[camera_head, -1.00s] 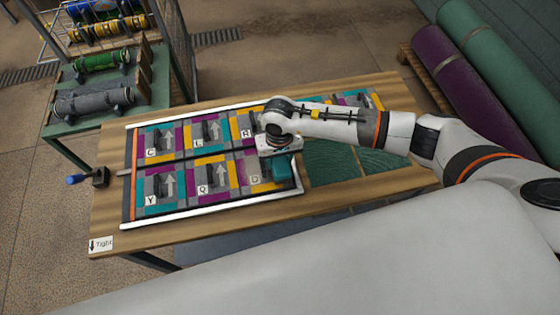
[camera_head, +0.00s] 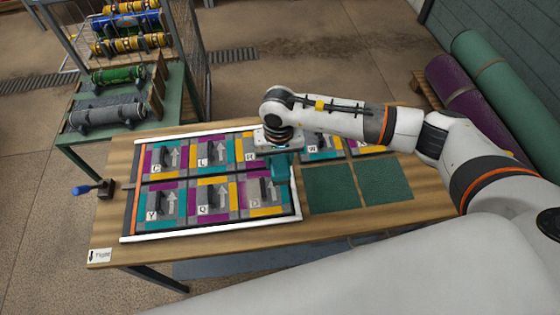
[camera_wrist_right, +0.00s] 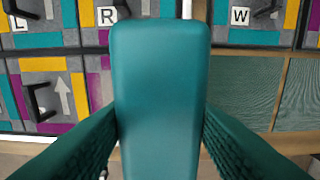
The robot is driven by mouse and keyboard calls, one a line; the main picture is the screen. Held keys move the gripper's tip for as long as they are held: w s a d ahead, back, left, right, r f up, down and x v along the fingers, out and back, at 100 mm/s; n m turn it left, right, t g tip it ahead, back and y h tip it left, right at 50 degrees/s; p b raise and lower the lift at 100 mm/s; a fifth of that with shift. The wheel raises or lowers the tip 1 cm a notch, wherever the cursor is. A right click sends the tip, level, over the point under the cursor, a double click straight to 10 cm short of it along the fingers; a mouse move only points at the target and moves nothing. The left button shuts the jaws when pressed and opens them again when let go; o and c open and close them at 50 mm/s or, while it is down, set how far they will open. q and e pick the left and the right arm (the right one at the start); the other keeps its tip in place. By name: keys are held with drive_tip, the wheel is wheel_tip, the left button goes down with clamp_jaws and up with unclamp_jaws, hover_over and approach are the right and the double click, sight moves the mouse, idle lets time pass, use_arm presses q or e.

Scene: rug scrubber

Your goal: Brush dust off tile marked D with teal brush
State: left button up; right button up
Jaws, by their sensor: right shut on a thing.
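The teal brush (camera_head: 281,166) is held in my right gripper (camera_head: 277,151), which is shut on it. It hangs upright near the far right corner of tile D. In the right wrist view the brush (camera_wrist_right: 160,95) fills the middle, between my two fingers. Tile D (camera_head: 265,192) is the right tile of the near row, with a dark handle, a pale arrow and a D label. Its surface looks slightly hazy; I cannot tell how much dust lies there. I cannot tell whether the bristles touch anything. My left gripper is not in view.
Tiles Y (camera_head: 160,203) and Q (camera_head: 211,197) lie left of D. Tile R (camera_wrist_right: 107,16) and tile W (camera_wrist_right: 240,16) are in the far row. A white rail (camera_head: 210,229) edges the frame. Two green squares (camera_head: 331,188) lie to the right. A blue-handled clamp (camera_head: 103,188) is at left.

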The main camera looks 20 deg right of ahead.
drive_tip(key=o, duration=0.4)
drive_tip(key=shift+a, duration=0.1)
drive_tip(key=shift+c, duration=1.3)
drive_tip(key=shift+r+p, duration=0.5)
drive_tip(key=shift+r, duration=0.9)
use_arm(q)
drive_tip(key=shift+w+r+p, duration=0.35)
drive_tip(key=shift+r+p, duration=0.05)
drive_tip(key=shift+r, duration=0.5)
use_arm(e)
drive_tip(key=shift+r, duration=1.65)
